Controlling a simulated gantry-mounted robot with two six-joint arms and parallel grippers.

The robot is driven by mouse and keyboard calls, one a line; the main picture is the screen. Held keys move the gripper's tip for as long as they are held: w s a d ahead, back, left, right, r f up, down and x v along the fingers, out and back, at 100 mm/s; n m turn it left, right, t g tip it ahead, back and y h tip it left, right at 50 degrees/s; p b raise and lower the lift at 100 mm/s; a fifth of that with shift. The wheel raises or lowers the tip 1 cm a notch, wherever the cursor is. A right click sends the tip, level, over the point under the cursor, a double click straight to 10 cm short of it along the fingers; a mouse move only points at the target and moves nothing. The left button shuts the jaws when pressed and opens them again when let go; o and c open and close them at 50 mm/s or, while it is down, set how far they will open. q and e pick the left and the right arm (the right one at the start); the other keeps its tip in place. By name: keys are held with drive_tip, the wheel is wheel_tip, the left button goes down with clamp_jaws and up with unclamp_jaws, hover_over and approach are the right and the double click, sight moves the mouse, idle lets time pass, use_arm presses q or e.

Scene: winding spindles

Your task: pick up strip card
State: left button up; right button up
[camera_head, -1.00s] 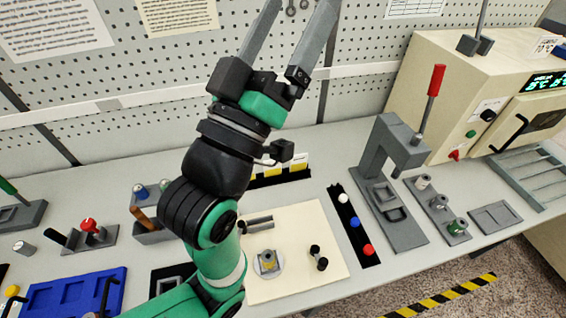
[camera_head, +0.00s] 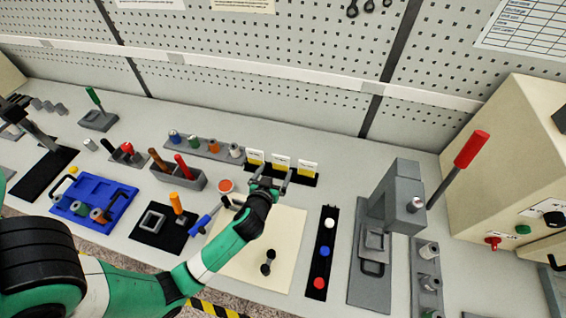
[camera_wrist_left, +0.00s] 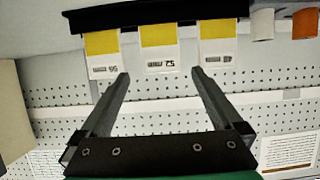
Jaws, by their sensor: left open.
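Three strip cards, white with a yellow band, stand side by side in a black holder (camera_head: 298,179) at the back of the bench: a left card (camera_head: 255,157), a middle card (camera_head: 281,163) and a right card (camera_head: 307,168). In the left wrist view they appear upside down; the middle one, marked 52 (camera_wrist_left: 162,59), lies between the lines of my fingers. My left gripper (camera_head: 272,182) is open and empty, just in front of the cards. Its fingertips (camera_wrist_left: 160,73) show no card between them. My right gripper is out of view.
A rail of colored spools (camera_head: 205,147) stands left of the cards. The cream mat (camera_head: 285,226) lies below my arm.

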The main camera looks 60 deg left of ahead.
sight(281, 161)
use_arm(q)
drive_tip(key=x, duration=0.6)
drive_tip(key=shift+w+b, duration=0.1)
drive_tip(key=shift+b, duration=0.3)
drive_tip(key=b+x, duration=0.1)
drive_tip(key=x, duration=0.4)
drive_tip(key=shift+a, duration=0.1)
drive_tip(key=c, duration=1.2)
